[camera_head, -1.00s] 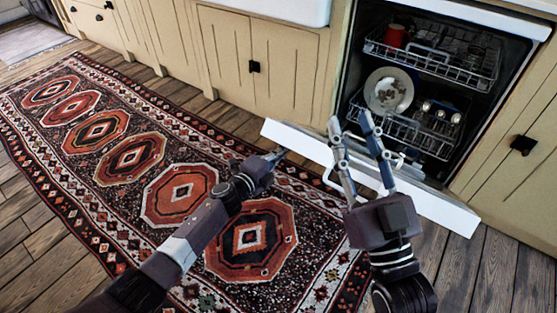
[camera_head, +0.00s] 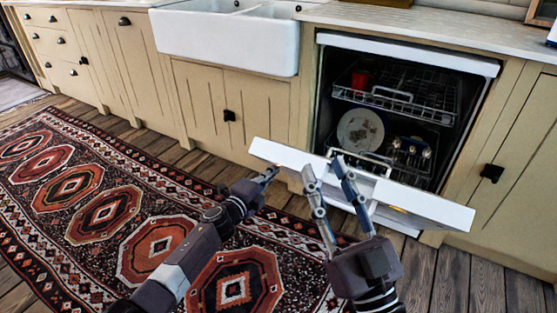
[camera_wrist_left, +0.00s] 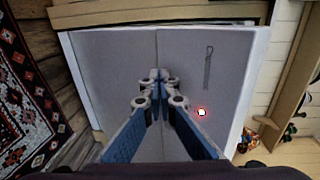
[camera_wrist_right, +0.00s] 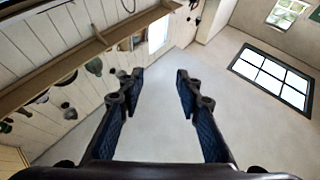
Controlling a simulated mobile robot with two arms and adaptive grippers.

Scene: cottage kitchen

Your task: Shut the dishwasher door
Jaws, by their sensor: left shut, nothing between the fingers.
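The dishwasher (camera_head: 325,85) stands open under the counter. Its white door (camera_head: 430,205) is partly raised, its upper edge crossing in front of the lower rack. My left gripper (camera_head: 270,174) is shut and empty, close by the door's left end; contact cannot be told. The left wrist view shows a pale panel (camera_wrist_left: 225,80), apparently the door, filling the space beyond the shut fingers (camera_wrist_left: 158,78). My right gripper (camera_head: 324,170) is open and empty, pointing up, and overlaps the door's middle in the head view. In the right wrist view its fingers (camera_wrist_right: 160,75) are spread with nothing between them.
The upper rack (camera_head: 395,100) holds a red cup (camera_head: 360,79); a plate (camera_head: 360,131) stands in the lower rack (camera_head: 400,155). Both racks sit inside. A patterned rug (camera_head: 105,215) covers the floor at left. Cabinets and a white sink (camera_head: 225,42) line the wall.

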